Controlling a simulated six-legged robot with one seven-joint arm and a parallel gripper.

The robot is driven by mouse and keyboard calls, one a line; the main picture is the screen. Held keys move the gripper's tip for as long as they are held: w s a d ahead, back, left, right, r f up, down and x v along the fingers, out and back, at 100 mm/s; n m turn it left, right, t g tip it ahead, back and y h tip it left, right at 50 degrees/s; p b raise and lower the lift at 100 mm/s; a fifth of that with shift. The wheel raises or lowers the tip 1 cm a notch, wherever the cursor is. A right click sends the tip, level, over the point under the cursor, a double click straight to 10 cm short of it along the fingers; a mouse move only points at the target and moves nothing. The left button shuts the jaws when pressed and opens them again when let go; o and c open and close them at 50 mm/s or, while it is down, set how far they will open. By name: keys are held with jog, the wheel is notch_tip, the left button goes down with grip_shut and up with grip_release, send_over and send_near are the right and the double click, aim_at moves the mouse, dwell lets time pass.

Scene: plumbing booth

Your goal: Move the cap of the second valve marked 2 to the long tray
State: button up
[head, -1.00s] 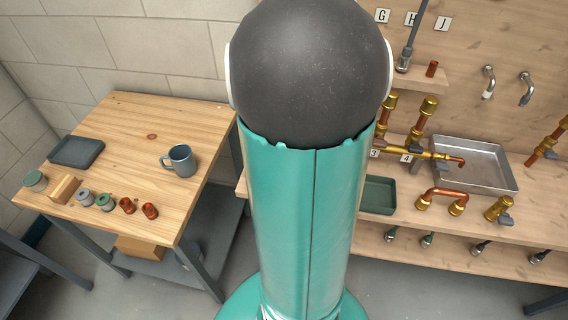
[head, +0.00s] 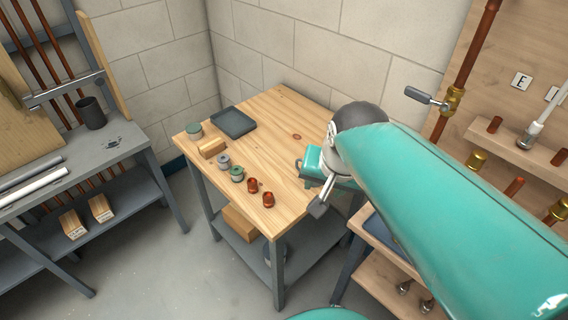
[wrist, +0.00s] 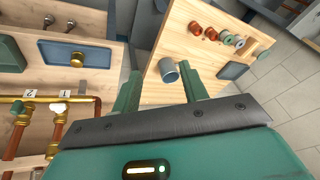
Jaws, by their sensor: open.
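My gripper (wrist: 161,80) is open and empty, its two green fingers apart, with the wooden side table and mug beyond them in the wrist view. A pipe fitting beside the label 2 (wrist: 30,93) has a green cap (wrist: 17,107) on top, at the left of the wrist view, well away from the fingers. Beside the label 1 (wrist: 63,92) stands a similar fitting with a pale cap (wrist: 58,108). A long blue-grey tray (wrist: 77,43) lies on the bench above them. I cannot tell for sure that it is the long tray. Valve 2 is not visible in the head view.
The side table (head: 280,110) holds a dark tray (head: 233,122), several small fittings (head: 237,174) and a wood block (head: 212,148). A blue mug (wrist: 169,70) stands there. A grey workbench (head: 60,160) stands at left.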

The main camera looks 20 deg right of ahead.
jog(key=s+a+r+n+t, duration=0.1)
jog(key=s+a+r+n, duration=0.1)
jog(key=a+n, duration=0.4)
jog(key=shift+s+a+n+y, duration=0.15)
jog(key=shift+s+n+y, duration=0.15)
jog(key=shift+n, duration=0.1)
jog(key=shift+c, duration=0.8)
jog(key=shift+d, duration=0.25)
